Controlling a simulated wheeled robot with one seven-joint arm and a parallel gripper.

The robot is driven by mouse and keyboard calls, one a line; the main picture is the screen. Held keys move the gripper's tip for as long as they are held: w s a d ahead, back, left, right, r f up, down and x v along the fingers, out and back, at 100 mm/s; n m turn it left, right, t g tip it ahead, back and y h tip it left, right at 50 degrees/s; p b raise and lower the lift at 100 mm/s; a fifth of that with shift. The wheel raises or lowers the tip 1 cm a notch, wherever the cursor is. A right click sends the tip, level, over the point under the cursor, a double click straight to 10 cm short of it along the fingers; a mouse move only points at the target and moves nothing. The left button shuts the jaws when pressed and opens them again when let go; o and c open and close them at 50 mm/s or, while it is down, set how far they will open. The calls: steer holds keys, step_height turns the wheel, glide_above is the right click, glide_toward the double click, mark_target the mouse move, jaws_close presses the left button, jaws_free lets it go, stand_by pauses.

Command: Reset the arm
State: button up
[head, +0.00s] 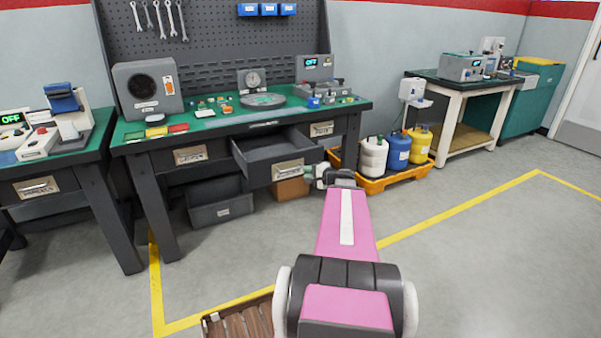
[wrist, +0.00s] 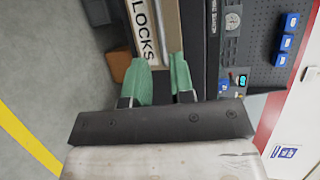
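My gripper (head: 318,177) is at the right end of the front of an open grey drawer (head: 270,150) under the middle workbench. In the wrist view, its two green fingers (wrist: 165,82) stand apart, with a visible gap between them. They point at the drawer front, close to its label (wrist: 145,32), where the letters "LOCKS" show. I see nothing held between them. Whether the fingertips touch the drawer front is unclear. My pink arm reaches forward from the bottom of the head view.
An orange tray (head: 374,184) with white, blue and yellow jugs stands on the floor right of the gripper. A grey bin (head: 222,212) and brown box (head: 291,189) sit under the workbench (head: 215,122). A wooden pallet (head: 240,322) lies nearby. Floor on the right is clear.

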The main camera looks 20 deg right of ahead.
steer(key=shift+v, duration=0.8)
steer(key=s+a+f+n+g+h, duration=0.2)
steer(key=s+a+f+n+g, duration=0.2)
steer(key=a, duration=0.5)
steer(key=s+a+f+n+g+h, duration=0.2)
steer(key=s+a+f+n+g, duration=0.2)
steer(key=a, duration=0.6)
steer(key=s+a+f+n+g+h, duration=0.2)
steer(key=s+a+f+n+g, duration=0.2)
steer(key=a, duration=0.5)
steer(key=shift+a+f+n+g+h, duration=0.25)
steer(key=shift+f+n+g, duration=0.25)
steer(key=shift+n+g, duration=0.6)
